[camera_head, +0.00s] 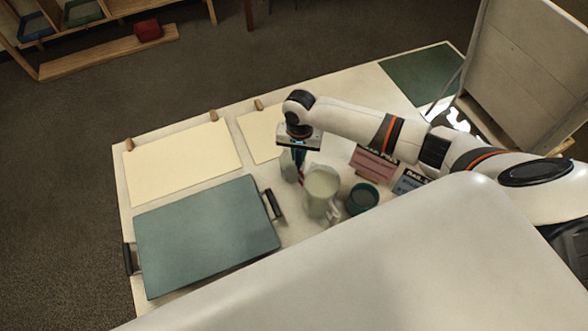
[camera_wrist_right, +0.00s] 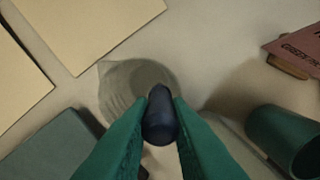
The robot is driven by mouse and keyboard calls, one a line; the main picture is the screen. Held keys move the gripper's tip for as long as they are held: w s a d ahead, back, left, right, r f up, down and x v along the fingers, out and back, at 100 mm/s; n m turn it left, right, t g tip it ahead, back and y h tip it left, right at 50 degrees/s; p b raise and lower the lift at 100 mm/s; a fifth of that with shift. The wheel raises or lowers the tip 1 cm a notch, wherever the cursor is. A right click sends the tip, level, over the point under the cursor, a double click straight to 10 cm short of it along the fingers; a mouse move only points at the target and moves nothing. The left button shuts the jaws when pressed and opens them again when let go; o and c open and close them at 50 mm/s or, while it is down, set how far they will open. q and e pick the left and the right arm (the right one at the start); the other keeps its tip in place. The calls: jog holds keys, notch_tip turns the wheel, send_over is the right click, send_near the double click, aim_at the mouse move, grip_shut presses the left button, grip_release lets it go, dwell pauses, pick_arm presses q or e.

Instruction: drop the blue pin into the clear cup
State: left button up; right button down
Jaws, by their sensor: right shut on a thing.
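My right gripper (camera_head: 298,158) points down over the table in the head view. In the right wrist view its two green fingers (camera_wrist_right: 160,125) are shut on a dark blue pin (camera_wrist_right: 160,115). A clear, see-through cup (camera_wrist_right: 125,85) stands just beyond the pin, which overlaps the cup's near right edge in that view. I cannot tell the pin's height above it. In the head view the clear cup (camera_head: 288,168) is partly hidden behind the gripper. My left gripper is not in view.
A jug with pale contents (camera_head: 322,188) stands close to the right of the gripper. A green cup (camera_head: 362,199) and a pink card (camera_head: 372,163) are farther right. A green tray (camera_head: 205,235) with handles lies left; cream sheets (camera_head: 180,160) lie behind it.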

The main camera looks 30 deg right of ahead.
jog(key=shift+r, duration=0.1)
jog(key=c, duration=1.3)
grip_release()
notch_tip(320, 180, up, 12)
jog(key=shift+b, duration=0.45)
